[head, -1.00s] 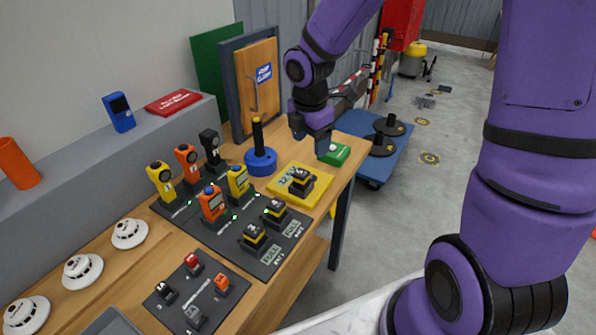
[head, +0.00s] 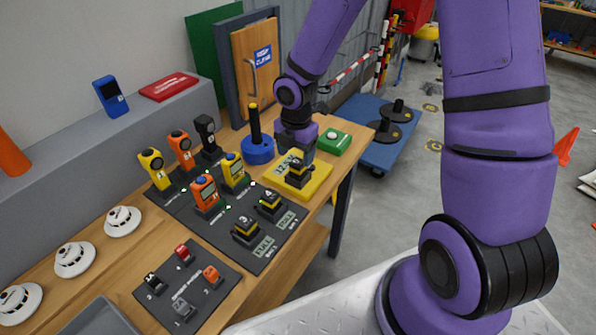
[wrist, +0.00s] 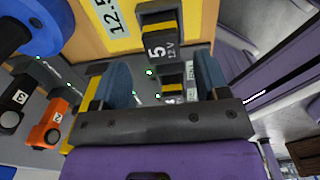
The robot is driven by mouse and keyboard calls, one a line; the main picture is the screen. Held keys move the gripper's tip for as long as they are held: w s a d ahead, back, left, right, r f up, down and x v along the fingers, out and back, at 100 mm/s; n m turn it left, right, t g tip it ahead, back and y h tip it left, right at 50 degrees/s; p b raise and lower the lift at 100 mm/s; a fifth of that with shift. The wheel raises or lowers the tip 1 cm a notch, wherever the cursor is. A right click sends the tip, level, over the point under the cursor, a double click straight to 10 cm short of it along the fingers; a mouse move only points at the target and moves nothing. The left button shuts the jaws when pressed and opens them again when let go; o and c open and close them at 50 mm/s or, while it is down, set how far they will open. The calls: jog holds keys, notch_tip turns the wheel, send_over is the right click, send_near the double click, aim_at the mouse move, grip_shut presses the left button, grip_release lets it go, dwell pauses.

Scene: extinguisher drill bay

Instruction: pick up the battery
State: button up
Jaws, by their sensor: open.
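A black battery (head: 298,172) with a yellow band sits on a yellow tester plate (head: 318,184) near the table's right edge. In the wrist view this battery (wrist: 163,38) is marked 5 and 12 V, and the plate beside it reads 12.5. Two similar batteries stand on the dark board, one marked 4 (head: 270,206) and one nearer (head: 246,231). My gripper (head: 300,156) is just above and behind the battery on the plate. In the wrist view my gripper (wrist: 165,78) has its blue fingers apart, with nothing held between them.
A blue round base with a black post (head: 257,150) stands left of the plate, and a green box with a white button (head: 332,142) behind it. Orange, yellow and black handheld devices stand on the dark board.

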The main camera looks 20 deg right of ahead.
aim_at(298, 162)
jog(key=f, duration=0.5)
jog(key=shift+d, duration=0.25)
jog(key=c, duration=1.2)
jog(key=shift+r, duration=0.15)
